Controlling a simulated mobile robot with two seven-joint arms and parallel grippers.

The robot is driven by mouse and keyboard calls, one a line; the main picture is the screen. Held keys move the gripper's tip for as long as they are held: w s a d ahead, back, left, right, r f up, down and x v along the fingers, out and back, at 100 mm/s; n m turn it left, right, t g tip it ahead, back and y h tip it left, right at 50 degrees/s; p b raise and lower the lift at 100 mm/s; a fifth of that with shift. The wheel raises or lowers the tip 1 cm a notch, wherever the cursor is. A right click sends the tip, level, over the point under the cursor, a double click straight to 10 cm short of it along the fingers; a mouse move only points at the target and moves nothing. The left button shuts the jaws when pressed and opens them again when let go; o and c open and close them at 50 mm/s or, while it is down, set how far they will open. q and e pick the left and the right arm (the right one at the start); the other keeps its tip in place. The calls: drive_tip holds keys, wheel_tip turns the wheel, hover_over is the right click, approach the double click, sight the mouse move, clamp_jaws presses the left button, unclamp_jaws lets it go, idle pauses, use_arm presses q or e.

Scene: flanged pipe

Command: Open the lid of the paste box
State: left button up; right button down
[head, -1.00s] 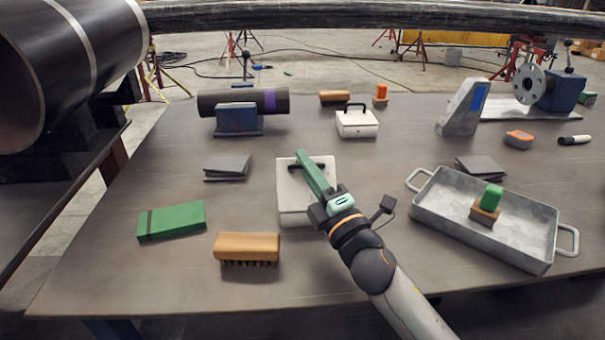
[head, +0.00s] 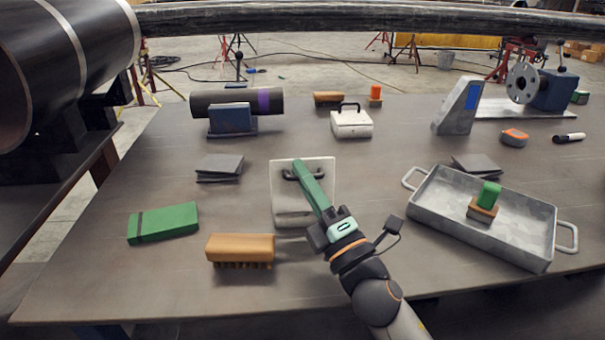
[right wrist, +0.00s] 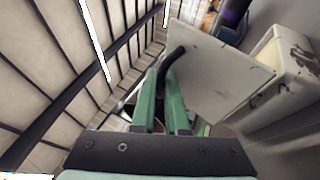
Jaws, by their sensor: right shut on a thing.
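The white paste box (head: 293,217) stands on the table near the middle of the head view. Its pale lid (head: 322,176) is tilted up, with its outer face and dark handle (head: 288,177) toward me. My right gripper (head: 302,170) has green fingers shut on this handle. In the right wrist view, the fingers (right wrist: 172,100) close around the dark bar of the handle (right wrist: 172,58), and the lid (right wrist: 215,68) shows as a slanted panel. The box interior is hidden in the head view. My left gripper is not in view.
A wooden brush (head: 240,248) lies close at the box's front left, and a green case (head: 163,222) farther left. A metal tray (head: 440,217) lies at right. A smaller white box (head: 351,125) stands behind. Bare table lies between the paste box and grey pads (head: 220,166).

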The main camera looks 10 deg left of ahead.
drive_tip(key=shift+s+f, duration=0.25)
drive_tip(key=shift+s, duration=0.1)
drive_tip(key=c, duration=1.2)
unclamp_jaws()
drive_tip(key=shift+c, duration=0.2)
drive_tip(key=shift+o, duration=0.2)
drive_tip(key=shift+d+r, duration=0.1)
drive_tip(key=b+v, duration=0.1)
drive_tip(key=v, duration=1)
drive_tip(key=shift+s+d+f, duration=0.25)
drive_tip(key=shift+s+d, duration=0.15)
drive_tip(key=shift+s, duration=0.15)
